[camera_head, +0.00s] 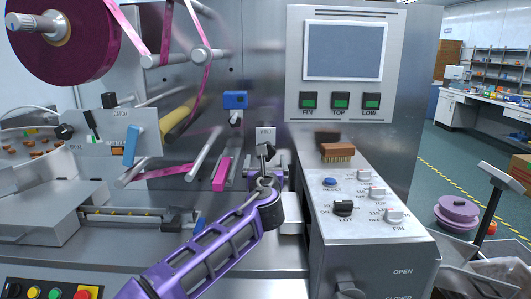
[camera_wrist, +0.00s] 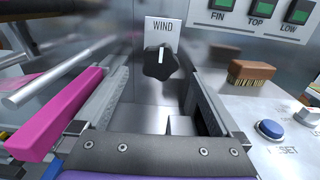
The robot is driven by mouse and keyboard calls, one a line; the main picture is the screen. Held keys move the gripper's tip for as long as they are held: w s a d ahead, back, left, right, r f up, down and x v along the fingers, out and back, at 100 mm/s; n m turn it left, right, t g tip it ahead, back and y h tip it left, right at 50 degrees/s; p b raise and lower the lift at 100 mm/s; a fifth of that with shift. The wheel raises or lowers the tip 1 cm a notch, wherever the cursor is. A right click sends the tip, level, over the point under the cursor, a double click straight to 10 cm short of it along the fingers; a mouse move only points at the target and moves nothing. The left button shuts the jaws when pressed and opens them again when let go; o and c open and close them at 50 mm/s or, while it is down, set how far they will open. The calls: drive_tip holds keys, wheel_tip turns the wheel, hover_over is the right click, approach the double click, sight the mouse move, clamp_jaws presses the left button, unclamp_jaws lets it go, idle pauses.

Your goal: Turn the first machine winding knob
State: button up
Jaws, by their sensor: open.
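The winding knob (camera_wrist: 160,62) is black and lobed, with a white pointer line pointing about straight up. It sits below a white plate marked WIND (camera_wrist: 162,30) on the machine's upright steel panel. In the head view the knob (camera_head: 266,151) shows just above the end of my purple arm. My gripper (camera_wrist: 158,88) is open, with one grey finger on each side of the picture below the knob. The knob lies ahead of and between the fingers, and nothing is held. In the head view my gripper (camera_head: 265,172) is partly hidden by my wrist.
A pink bar (camera_wrist: 58,115) lies close left of my gripper. On the right is a sloped control panel with a brush (camera_head: 338,152), a blue RESET button (camera_head: 329,182) and several knobs. A blue box (camera_head: 235,100) is on the panel up left of the knob.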

drive_tip(key=w, duration=0.7)
drive_tip(key=c, duration=1.3)
